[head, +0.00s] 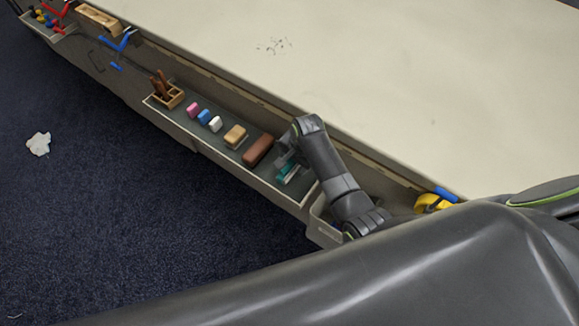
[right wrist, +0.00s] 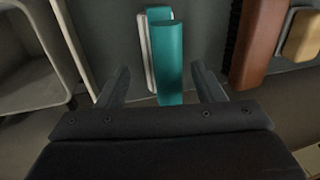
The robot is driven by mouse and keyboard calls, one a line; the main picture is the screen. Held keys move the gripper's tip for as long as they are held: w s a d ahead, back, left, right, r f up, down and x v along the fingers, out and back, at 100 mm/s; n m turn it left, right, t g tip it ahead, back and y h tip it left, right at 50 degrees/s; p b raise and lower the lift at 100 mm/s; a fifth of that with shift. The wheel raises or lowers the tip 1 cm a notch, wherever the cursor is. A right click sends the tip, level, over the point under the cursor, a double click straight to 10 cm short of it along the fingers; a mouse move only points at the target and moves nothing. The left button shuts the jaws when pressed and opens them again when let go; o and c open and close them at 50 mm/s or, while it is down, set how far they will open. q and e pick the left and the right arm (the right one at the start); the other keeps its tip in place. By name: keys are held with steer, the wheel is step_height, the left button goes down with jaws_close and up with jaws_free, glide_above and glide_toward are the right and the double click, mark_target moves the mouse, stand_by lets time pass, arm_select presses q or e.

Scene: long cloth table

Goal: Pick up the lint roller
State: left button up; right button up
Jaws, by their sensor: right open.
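A teal and white object, which looks like the lint roller (head: 288,173), lies in the shallow tray at the near end of the row. In the right wrist view it shows as a teal bar (right wrist: 168,62) with a white strip along its left side. My right gripper (right wrist: 161,72) is open, with one finger on each side of the bar's near end and a gap at both sides. In the head view my right gripper (head: 284,148) hangs over the tray and hides part of the object. My left gripper is not in view.
The tray (head: 180,117) also holds a brown brush (head: 258,150), a tan block (head: 235,135), small pink, blue and white blocks, and a wooden holder (head: 167,92). A grey bin (right wrist: 38,60) stands left in the wrist view. The pale tabletop (head: 350,80) is largely clear.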

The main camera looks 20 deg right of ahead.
steer(key=shift+w+a+f, duration=0.15)
steer(key=shift+f, duration=0.6)
steer(key=c, duration=1.1)
steer(key=shift+c, duration=0.2)
steer(key=shift+r, duration=0.15)
steer(key=shift+r, duration=0.25)
steer(key=shift+c, duration=1)
step_height(320, 180, up, 9)
steer(key=shift+r, duration=0.15)
